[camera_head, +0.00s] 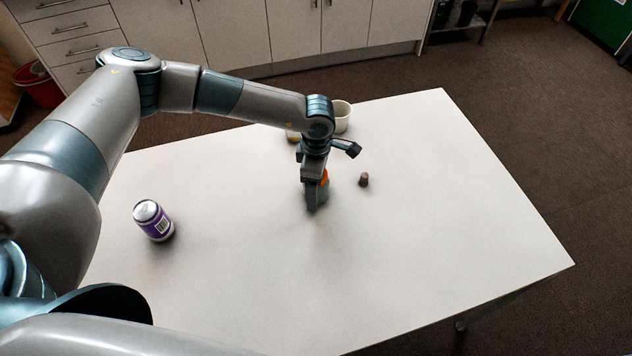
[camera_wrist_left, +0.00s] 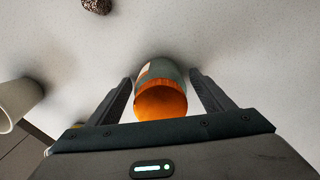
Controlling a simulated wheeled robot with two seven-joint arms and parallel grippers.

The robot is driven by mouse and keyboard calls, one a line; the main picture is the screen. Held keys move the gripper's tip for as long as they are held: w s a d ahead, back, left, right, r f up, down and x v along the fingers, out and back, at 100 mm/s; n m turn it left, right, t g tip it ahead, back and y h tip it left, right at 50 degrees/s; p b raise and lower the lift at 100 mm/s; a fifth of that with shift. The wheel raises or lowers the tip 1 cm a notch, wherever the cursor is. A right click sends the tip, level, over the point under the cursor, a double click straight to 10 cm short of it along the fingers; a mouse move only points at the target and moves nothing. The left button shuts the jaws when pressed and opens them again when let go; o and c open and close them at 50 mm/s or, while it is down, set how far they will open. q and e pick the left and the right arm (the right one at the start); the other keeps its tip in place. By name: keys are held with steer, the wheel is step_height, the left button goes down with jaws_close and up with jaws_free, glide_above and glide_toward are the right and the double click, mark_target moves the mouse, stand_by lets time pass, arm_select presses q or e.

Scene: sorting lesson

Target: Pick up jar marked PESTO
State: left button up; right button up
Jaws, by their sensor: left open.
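A jar with an orange lid (camera_wrist_left: 161,101) and a grey-green body stands on the white table (camera_head: 440,230). In the left wrist view it sits between the two fingers of my left gripper (camera_wrist_left: 161,77), with a visible gap on the right and a small one on the left. The gripper is open. In the head view my left gripper (camera_head: 315,198) points down at the jar and hides most of it; a bit of orange lid (camera_head: 326,177) shows at its right. No PESTO marking is readable. My right gripper is not in view.
A small brown object (camera_head: 364,180) lies right of the jar. A pale cup (camera_head: 342,117) stands behind, with a yellowish thing (camera_head: 292,136) partly hidden by my arm. A purple can (camera_head: 153,221) stands at the left. The table's front and right are clear.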

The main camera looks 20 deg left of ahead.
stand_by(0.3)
arm_select(q)
steer(key=c, duration=1.2)
steer(key=shift+c, duration=0.2)
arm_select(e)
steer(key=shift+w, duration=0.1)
arm_select(q)
steer(key=shift+r, duration=0.1)
